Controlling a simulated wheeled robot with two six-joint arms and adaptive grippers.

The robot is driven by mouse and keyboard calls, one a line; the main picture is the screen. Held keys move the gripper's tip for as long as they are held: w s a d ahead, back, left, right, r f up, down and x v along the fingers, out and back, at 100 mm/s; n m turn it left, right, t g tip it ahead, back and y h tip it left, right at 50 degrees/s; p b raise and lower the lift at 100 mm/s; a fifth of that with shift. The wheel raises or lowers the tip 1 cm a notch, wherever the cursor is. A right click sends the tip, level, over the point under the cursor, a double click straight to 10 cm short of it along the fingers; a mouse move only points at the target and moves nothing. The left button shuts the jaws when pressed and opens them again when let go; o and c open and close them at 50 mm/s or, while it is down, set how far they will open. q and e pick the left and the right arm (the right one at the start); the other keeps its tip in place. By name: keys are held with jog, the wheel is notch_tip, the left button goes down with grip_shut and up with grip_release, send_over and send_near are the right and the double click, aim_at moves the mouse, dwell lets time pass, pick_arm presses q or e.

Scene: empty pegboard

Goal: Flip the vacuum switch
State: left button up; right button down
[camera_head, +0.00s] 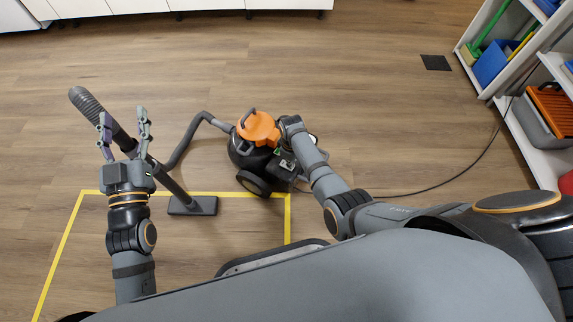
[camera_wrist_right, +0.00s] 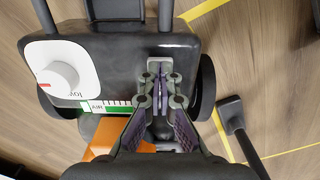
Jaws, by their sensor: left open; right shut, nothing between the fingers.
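The vacuum (camera_head: 241,153) has a black body and an orange top and stands on the wood floor in the head view. In the right wrist view its black housing (camera_wrist_right: 125,55) fills the upper middle, with a white round dial (camera_wrist_right: 60,70) at the left. My right gripper (camera_wrist_right: 159,72) is shut and empty, its fingertips over the housing right of the dial. A small grey piece shows around the tips; I cannot tell whether it is the switch or whether they touch it. My left gripper (camera_head: 124,122) is open and empty, in front of the vacuum's wand in the head view.
The wand (camera_head: 172,183) slants down to a floor head (camera_head: 193,206), with a hose (camera_head: 187,137) running to the vacuum. A dark cord (camera_head: 440,187) crosses the floor to the right. Shelves (camera_head: 535,135) stand at the right. Yellow tape (camera_head: 62,248) marks the floor.

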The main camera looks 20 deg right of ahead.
jog(key=shift+f, duration=0.15)
notch_tip(320, 180, up, 7)
jog(key=p, duration=0.8)
dwell(0.4)
